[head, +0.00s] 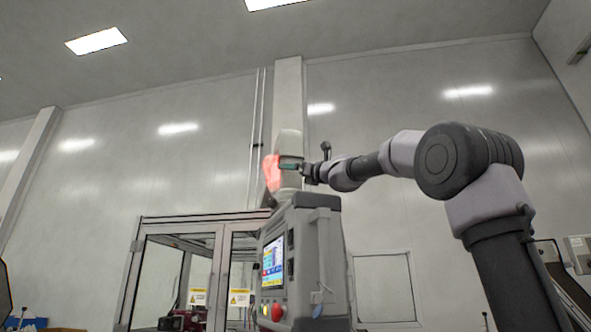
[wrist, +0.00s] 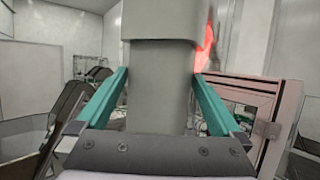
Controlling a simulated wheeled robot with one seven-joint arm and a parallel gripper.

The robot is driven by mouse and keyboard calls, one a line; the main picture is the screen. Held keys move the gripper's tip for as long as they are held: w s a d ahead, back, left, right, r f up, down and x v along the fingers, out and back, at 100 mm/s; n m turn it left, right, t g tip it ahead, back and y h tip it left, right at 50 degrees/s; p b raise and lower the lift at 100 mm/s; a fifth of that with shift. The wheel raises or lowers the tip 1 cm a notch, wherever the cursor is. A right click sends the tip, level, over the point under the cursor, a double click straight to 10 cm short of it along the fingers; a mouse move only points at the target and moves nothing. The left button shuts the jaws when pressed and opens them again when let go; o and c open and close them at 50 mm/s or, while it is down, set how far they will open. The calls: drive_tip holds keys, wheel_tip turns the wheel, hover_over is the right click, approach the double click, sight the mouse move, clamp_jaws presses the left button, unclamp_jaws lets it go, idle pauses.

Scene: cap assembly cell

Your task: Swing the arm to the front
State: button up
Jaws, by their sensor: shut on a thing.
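My arm reaches in from the right in the head view. My gripper (head: 291,163) is at its end, high over a grey machine. Its green fingers are shut on a pale grey piece (head: 289,143), which is upright with a wider upper part. In the wrist view the piece (wrist: 160,85) fills the space between the two green fingers (wrist: 152,97). Its lower end is hidden by the gripper body. I cannot tell from the head view how far the piece is from the machine behind.
A grey machine (head: 317,255) with a lit screen and a red button stands below the gripper. A red glowing shape (head: 271,172) shows just left of the held piece. A glass-doored enclosure (head: 180,265) stands to the left. The upper space before the wall looks clear.

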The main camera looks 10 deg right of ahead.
drive_tip(key=shift+s+a+r+g+y, duration=0.2)
drive_tip(key=shift+a+y, duration=0.1)
drive_tip(key=shift+a, duration=0.3)
drive_tip(key=shift+s+a+r+g+y, duration=0.1)
drive_tip(key=shift+s+a+y, duration=0.15)
drive_tip(key=shift+a, duration=0.35)
drive_tip(key=o, duration=1.6)
drive_tip(key=shift+c, duration=0.2)
drive_tip(key=shift+d+f, duration=0.3)
drive_tip(key=shift+f, duration=0.35)
drive_tip(key=shift+d+f, duration=0.25)
drive_tip(key=shift+f, duration=0.35)
drive_tip(key=s+d+f+h, duration=0.1)
drive_tip(key=s+d+f, duration=0.1)
drive_tip(key=s+d, duration=0.4)
drive_tip(key=shift+s+d, duration=0.4)
drive_tip(key=shift+s, duration=0.25)
drive_tip(key=shift+f, duration=0.1)
